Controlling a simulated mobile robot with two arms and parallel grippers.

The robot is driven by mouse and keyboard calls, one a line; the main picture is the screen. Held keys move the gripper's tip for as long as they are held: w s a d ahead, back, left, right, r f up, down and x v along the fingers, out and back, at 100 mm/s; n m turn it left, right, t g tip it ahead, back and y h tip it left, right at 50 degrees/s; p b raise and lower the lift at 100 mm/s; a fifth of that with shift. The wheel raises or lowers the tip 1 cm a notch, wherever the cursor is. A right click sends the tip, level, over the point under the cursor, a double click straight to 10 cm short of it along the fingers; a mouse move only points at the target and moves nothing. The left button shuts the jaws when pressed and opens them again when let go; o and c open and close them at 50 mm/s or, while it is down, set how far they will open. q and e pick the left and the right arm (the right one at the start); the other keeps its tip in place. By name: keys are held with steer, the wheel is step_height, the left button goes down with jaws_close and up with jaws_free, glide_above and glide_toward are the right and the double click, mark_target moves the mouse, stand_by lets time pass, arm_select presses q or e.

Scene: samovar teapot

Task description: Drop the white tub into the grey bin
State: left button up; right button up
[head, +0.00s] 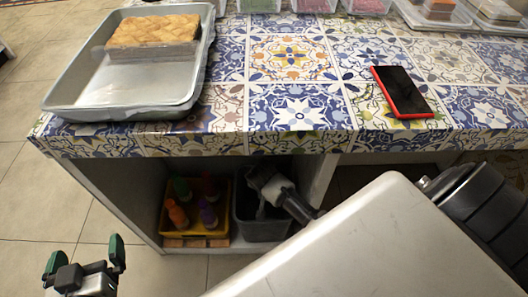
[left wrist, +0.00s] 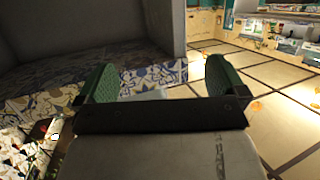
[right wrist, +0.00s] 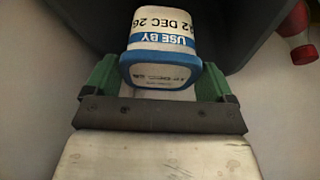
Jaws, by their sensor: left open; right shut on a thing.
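The white tub (right wrist: 165,28) with a blue rim and date print is between the green fingers of my right gripper (right wrist: 158,70), which is shut on it. In the right wrist view the tub is over the dark interior of the grey bin (right wrist: 85,35). In the head view the grey bin (head: 262,231) stands on the low shelf under the counter, with my right gripper at its opening. My left gripper (head: 86,253) is open and empty, low at the left, away from the bin.
A yellow crate (head: 196,232) with several bottles stands left of the bin. The tiled counter (head: 300,60) overhangs the shelf. On it are a grey tray (head: 75,90) with a pastry block (head: 153,32), a red phone (head: 402,92) and several clear containers at the back.

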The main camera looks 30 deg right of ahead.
arm_select(q)
steer(key=shift+r, duration=0.1)
arm_select(e)
steer(key=o, duration=0.9)
steer(key=shift+c, duration=0.2)
steer(key=shift+s+a+r, duration=0.1)
steer(key=shift+a+r, duration=0.05)
steer(key=shift+r, duration=0.25)
steer(key=p+v, duration=0.3)
steer(key=v, duration=0.2)
arm_select(q)
steer(key=s+a+f+g+y+p, duration=0.1)
steer(key=s+a+f+g, duration=0.1)
steer(key=s+g, duration=0.3)
steer(key=s+a+f+g+y+p, duration=0.1)
steer(key=s+a+f+g+y, duration=0.1)
steer(key=s+f+g, duration=0.2)
steer(key=shift+s+a+f+n+g, duration=0.35)
steer(key=shift+s+g, duration=0.65)
steer(key=shift+s, duration=0.55)
arm_select(e)
steer(key=shift+v, duration=2.55)
steer(key=shift+f, duration=0.1)
